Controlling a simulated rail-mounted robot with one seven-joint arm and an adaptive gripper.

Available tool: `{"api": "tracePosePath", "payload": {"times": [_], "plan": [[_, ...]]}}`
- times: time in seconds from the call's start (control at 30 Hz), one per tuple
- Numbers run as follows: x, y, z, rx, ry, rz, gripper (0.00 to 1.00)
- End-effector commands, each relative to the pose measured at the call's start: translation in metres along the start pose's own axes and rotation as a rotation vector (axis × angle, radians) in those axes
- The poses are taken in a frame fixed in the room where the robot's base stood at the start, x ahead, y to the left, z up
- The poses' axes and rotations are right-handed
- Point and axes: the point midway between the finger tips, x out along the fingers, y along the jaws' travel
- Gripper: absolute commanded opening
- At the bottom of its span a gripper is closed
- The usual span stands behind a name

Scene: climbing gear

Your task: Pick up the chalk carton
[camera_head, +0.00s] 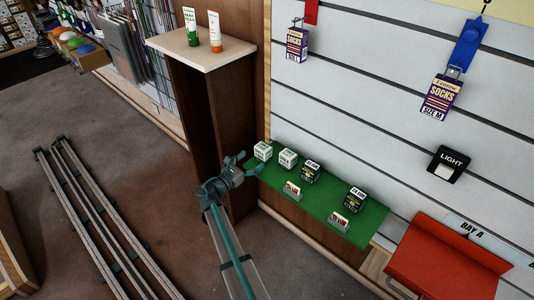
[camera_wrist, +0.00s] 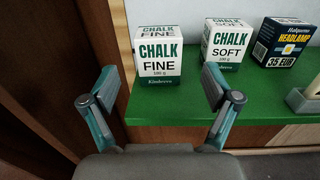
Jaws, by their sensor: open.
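Two white chalk cartons with green and black print stand on a green shelf (camera_head: 318,217). The one marked CHALK FINE (camera_wrist: 158,57) is at the left end; it also shows in the head view (camera_head: 263,151). The one marked CHALK SOFT (camera_wrist: 225,42) stands to its right, also in the head view (camera_head: 288,158). My gripper (camera_wrist: 164,90) is open and empty, at the shelf's left front edge (camera_head: 250,166). In the wrist view its fingers lie on either side, in front of the CHALK FINE carton, apart from it.
Dark headlamp boxes (camera_wrist: 285,42) (camera_head: 355,199) stand farther right on the shelf, with small card holders (camera_head: 292,191) at its front. A wooden pillar (camera_head: 225,125) with two tubes (camera_head: 215,32) on top rises left of the shelf. A red bin (camera_head: 445,262) is at the right.

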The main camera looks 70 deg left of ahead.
Motion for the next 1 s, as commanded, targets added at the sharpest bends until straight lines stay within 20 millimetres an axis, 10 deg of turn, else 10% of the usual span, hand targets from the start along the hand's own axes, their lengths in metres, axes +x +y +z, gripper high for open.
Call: {"api": "tracePosePath", "payload": {"times": [0.63,1.0], "plan": [[0.068,0.002,0.006,0.002,0.001,-0.002,0.88],[0.073,0.001,0.005,0.002,0.001,-0.001,0.76]]}}
